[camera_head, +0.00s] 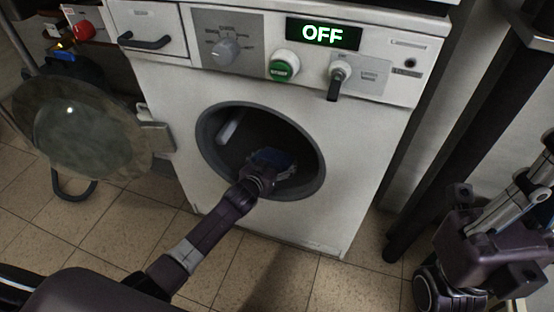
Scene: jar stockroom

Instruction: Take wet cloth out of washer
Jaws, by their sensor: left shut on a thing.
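The white washer (170,110) stands in front of me, and its display reads OFF. Its round door (85,130) is swung wide open to the left. The drum opening (225,155) is dark inside. My left arm reaches into the opening, and my left gripper (270,165) is in its lower right part, shut on the cloth. Dark bluish material shows around the gripper, but the cloth's outline is hard to make out in the shadow. My right arm is folded at the right edge, and its gripper does not show.
The washer's panel has a drawer handle (146,42), a grey dial (222,52), a green button (283,66) and a black lever (337,80). A dark post (440,150) stands to the right. Tiled floor (290,285) in front of the washer is clear.

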